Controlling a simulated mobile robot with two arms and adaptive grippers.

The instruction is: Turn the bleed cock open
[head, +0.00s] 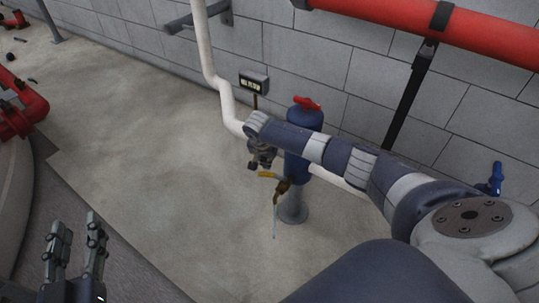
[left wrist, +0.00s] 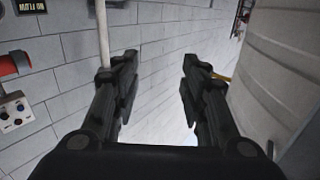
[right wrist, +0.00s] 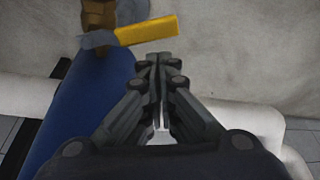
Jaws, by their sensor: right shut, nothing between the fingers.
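The bleed cock is a brass valve (head: 282,188) with a yellow lever (head: 268,175), on the side of a blue standpipe (head: 297,167). A thin pale streak, like water, runs down below its spout. In the right wrist view, the yellow lever (right wrist: 147,31) points right from the brass body (right wrist: 98,12), just beyond my fingertips. My right gripper (right wrist: 163,62) is shut and empty, apart from the lever. In the head view, my right gripper (head: 260,160) is partly hidden beside the standpipe. My left gripper (head: 78,225) is open and empty at the lower left, far from the cock.
A red handle (head: 306,103) tops the standpipe. A white pipe (head: 226,100) runs down the block wall, near a small black sign (head: 254,82). A red pipe (head: 450,28) crosses the upper right. The floor left of the standpipe is clear.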

